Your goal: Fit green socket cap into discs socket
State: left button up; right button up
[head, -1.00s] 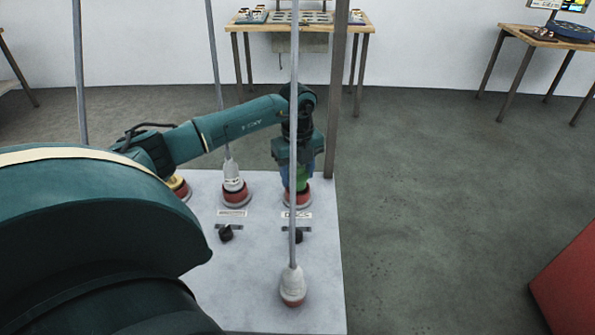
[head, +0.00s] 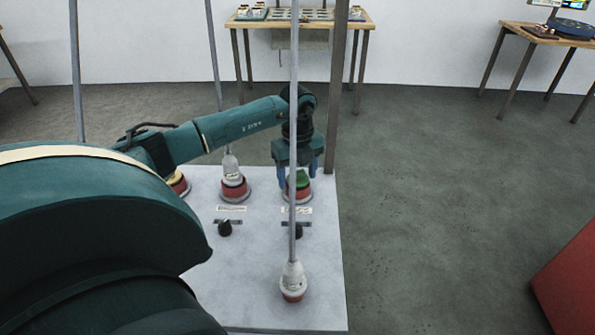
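The green cap (head: 302,180) sits in the red-sided socket (head: 299,195) at the right end of the back row on the pale panel. A label, too small to read, lies in front of that socket. My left gripper (head: 298,177) is directly above and around the cap, pointing down. Its blue fingers are spread, one on each side of the cap, and appear apart from it. A thin grey pole partly hides the cap and socket. Whether the cap is fully seated I cannot tell. My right gripper is not in view.
A white plug on a pole stands in the middle socket (head: 235,190). Another white plug (head: 293,278) stands at the front. Two black knobs (head: 225,228) sit between. A brown post rises at the panel's right edge.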

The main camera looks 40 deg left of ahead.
pick_arm(q)
jog(key=shift+o, duration=0.8)
notch_tip(320, 180, up, 13)
jog(key=b, duration=0.1)
dwell(0.4)
